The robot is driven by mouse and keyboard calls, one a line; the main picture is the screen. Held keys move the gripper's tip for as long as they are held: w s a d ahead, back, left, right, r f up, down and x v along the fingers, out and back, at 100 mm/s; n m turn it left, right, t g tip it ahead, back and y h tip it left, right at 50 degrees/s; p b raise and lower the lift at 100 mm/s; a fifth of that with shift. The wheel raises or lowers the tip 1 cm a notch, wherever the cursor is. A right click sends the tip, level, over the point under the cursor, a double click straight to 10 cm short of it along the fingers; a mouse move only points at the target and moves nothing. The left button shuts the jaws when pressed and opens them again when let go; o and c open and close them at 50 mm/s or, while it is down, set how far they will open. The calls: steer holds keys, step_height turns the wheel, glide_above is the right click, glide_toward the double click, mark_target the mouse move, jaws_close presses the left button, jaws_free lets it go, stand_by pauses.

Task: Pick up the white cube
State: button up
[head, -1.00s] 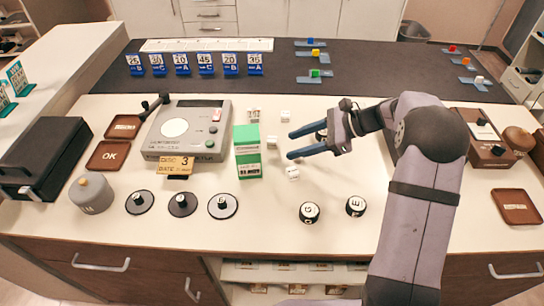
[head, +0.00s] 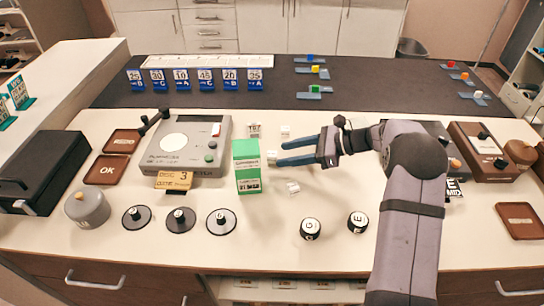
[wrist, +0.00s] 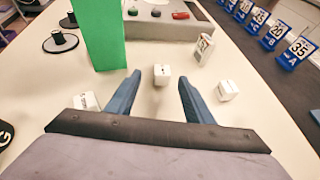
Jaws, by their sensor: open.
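Several small white cubes with dark marks lie on the pale worktop. One white cube (head: 271,157) is just beyond my gripper's fingertips; in the wrist view this cube (wrist: 162,75) appears between the two fingers, centred. Another cube (head: 285,131) lies behind my gripper, and another (head: 293,188) lies in front of it. A plain white cube (head: 478,95) also sits on a blue stand at the far right. I cannot tell which one the task names. My gripper (head: 279,154) is open and empty, its blue fingers pointing left; they also show in the wrist view (wrist: 158,82).
A green-and-white box (head: 246,165) stands upright just left of my fingertips. A marked white block (head: 254,130) is behind it. Two black round pieces (head: 310,229) (head: 357,222) stand near the front. A grey device (head: 187,145) is further left.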

mark_target(277, 156)
steer(key=x, duration=0.4)
steer(key=shift+w+f+p, duration=0.15)
steer(key=shift+p, duration=0.15)
steer(key=c, duration=1.2)
